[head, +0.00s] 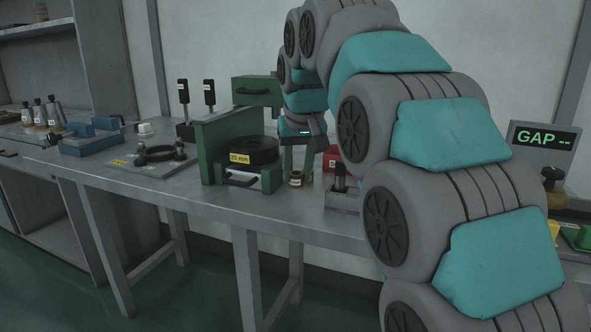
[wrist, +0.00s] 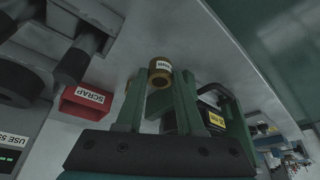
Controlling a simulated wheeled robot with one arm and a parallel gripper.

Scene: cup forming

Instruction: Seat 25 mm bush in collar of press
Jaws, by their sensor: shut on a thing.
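A small brass bush with a white label (head: 296,179) is held between the fingertips of my gripper (head: 297,168), just above or on the bench; I cannot tell which. In the wrist view the bush (wrist: 160,66) sits at the tips of the two green fingers (wrist: 163,92). The green press (head: 212,150) stands directly left of my gripper. In it lies a thick black round part, apparently the collar (head: 262,146), with a yellow "25 mm" label. The bush is apart from it, to its right. The wrist view shows the yellow label (wrist: 217,120) beside my right-hand finger. The collar's bore is not visible.
A red SCRAP bin (wrist: 88,101) and a grey block with a dark post (head: 341,200) are close right of my gripper. Left of the press are a plate with a black ring (head: 160,153) and a blue fixture (head: 98,137). A display (head: 545,139) reads "GAP --".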

